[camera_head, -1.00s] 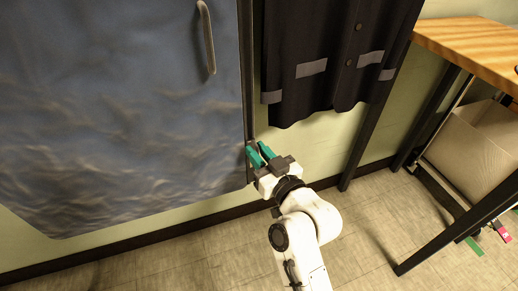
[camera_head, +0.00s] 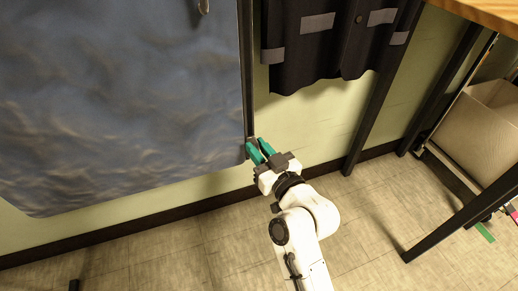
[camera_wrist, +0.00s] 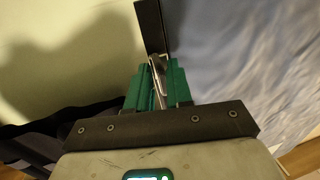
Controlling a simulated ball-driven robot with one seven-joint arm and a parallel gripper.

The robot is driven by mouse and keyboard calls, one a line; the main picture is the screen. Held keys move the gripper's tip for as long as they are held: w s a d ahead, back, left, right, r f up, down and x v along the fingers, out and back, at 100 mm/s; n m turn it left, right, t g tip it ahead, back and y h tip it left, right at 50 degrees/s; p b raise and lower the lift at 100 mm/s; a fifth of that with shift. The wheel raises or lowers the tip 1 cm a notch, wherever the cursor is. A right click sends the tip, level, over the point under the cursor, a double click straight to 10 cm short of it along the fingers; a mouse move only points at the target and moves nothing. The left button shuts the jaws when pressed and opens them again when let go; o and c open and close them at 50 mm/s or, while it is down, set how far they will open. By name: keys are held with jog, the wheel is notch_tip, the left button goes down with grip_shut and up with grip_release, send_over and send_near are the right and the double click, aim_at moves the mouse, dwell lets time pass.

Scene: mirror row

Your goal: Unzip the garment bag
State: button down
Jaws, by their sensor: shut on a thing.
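The blue-grey garment bag (camera_head: 120,95) hangs at the left in the head view and fills the right of the wrist view (camera_wrist: 260,70). A dark upright strip (camera_head: 247,75) runs down its right edge. My gripper (camera_head: 258,149), with green fingers, is at the lower end of this strip, near the bag's bottom right corner. In the wrist view my gripper (camera_wrist: 158,75) is shut on a thin metal zipper pull (camera_wrist: 157,70), just below the dark strip's end. The fingers hide part of the pull. Whether the bag's edge is parted cannot be told.
A dark garment (camera_head: 325,50) with grey patches hangs right of the strip. A dark post (camera_head: 375,110) stands beyond it. A wooden-topped table (camera_head: 490,10) and a cardboard box (camera_head: 480,130) are at the right. The floor in front is largely clear.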

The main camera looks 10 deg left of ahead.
jog(key=shift+s+a+f, duration=0.35)
jog(key=shift+a+f, duration=0.1)
jog(key=c, duration=1.3)
grip_release()
jog(key=shift+w+d+r, duration=0.1)
jog(key=shift+d+r, duration=0.05)
jog(key=shift+r, duration=0.05)
jog(key=p+v, duration=0.1)
jog(key=v, duration=0.9)
jog(key=shift+s+d+p, duration=0.2)
jog(key=shift+d+p, duration=0.15)
